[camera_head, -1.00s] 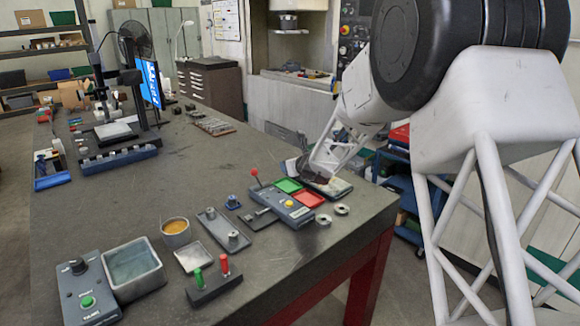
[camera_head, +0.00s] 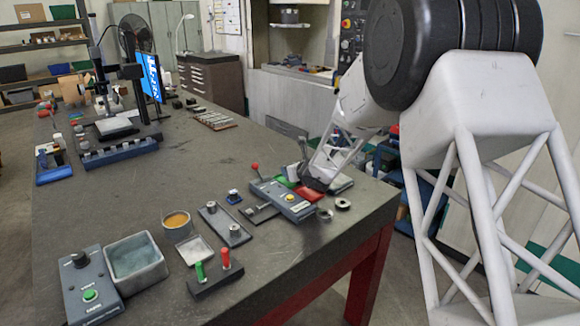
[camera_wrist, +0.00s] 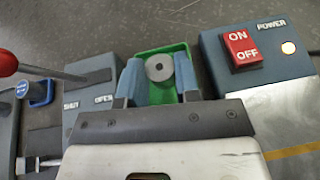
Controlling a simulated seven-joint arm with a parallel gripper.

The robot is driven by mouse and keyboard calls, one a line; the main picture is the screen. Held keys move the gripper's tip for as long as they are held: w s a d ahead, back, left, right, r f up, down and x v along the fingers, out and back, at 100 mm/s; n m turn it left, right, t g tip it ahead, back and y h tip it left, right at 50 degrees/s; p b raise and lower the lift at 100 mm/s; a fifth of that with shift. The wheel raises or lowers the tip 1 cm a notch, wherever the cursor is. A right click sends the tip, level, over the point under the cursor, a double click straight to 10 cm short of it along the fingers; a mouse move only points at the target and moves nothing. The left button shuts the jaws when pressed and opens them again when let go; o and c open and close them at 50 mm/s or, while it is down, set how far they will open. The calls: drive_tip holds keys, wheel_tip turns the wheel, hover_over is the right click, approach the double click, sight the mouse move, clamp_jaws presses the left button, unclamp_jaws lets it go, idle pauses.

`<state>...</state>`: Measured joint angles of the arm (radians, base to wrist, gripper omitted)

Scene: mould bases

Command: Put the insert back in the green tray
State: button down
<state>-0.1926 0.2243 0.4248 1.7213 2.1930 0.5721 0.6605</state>
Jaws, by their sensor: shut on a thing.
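My gripper (camera_wrist: 157,63) is shut on the insert (camera_wrist: 151,69), a grey round piece with a dark centre hole, between its two blue-grey fingers. In the wrist view, the green tray (camera_wrist: 180,50) lies behind and beneath the insert; I cannot tell whether the insert touches the tray floor. In the head view, my gripper (camera_head: 312,178) is low over the tray area, and the green tray (camera_head: 285,181) is partly hidden beside it. The insert cannot be made out there.
A grey control box (camera_head: 283,200) with a red-knobbed lever (camera_head: 255,167) stands close by. In the wrist view, a box with an ON/OFF switch (camera_wrist: 242,48) is to the right. Two metal rings (camera_head: 343,205) lie near the table edge.

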drive_tip(key=shift+f, duration=0.85)
drive_tip(key=c, duration=0.8)
unclamp_jaws()
drive_tip(key=shift+f, duration=0.1)
drive_tip(key=shift+o, duration=0.2)
drive_tip(key=shift+s+d, duration=0.1)
drive_tip(key=shift+v, duration=3.8)
